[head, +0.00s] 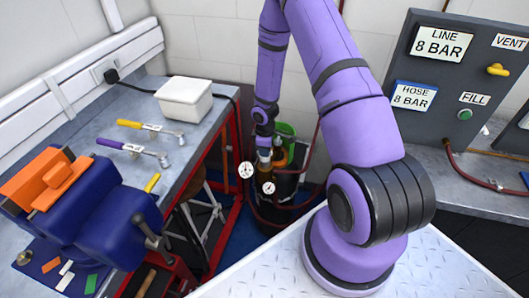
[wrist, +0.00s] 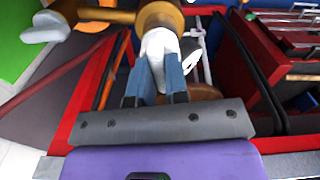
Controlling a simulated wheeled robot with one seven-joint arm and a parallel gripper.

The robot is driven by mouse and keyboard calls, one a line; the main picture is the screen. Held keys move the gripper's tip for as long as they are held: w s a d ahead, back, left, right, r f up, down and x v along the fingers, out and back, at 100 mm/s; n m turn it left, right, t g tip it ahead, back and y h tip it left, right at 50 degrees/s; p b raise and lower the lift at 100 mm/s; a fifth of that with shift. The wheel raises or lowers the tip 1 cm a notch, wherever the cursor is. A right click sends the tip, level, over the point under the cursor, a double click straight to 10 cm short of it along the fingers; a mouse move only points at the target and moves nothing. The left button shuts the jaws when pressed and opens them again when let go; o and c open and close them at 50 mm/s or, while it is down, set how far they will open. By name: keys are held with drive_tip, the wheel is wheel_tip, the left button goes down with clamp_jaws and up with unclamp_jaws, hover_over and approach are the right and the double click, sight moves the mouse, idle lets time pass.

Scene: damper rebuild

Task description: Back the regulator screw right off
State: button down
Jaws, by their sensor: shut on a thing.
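The regulator (head: 267,173) stands low behind the bench's end, with two round white gauges, one at its left (head: 246,170) and one below (head: 268,188). In the wrist view its round brass body (wrist: 160,14) is at the top. A pale grey-white piece, apparently the regulator screw (wrist: 160,45), sticks out from the brass body toward my gripper. My gripper (wrist: 163,72) has its two blue fingers closed on this piece, one on each side. In the head view my gripper (head: 264,143) is small and just above the regulator. The screw's threads are hidden.
The workbench (head: 195,140) at left carries a white tub (head: 184,98), wrenches and a blue vise (head: 112,225). A wooden stool (head: 203,215) and red hoses are close to the regulator. A grey panel (head: 460,85) with 8 BAR labels stands at right.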

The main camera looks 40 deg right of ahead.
drive_tip(key=n, duration=0.4)
drive_tip(key=n, duration=0.4)
drive_tip(key=shift+n, duration=0.4)
drive_tip(key=n, duration=0.4)
drive_tip(key=shift+n, duration=0.3)
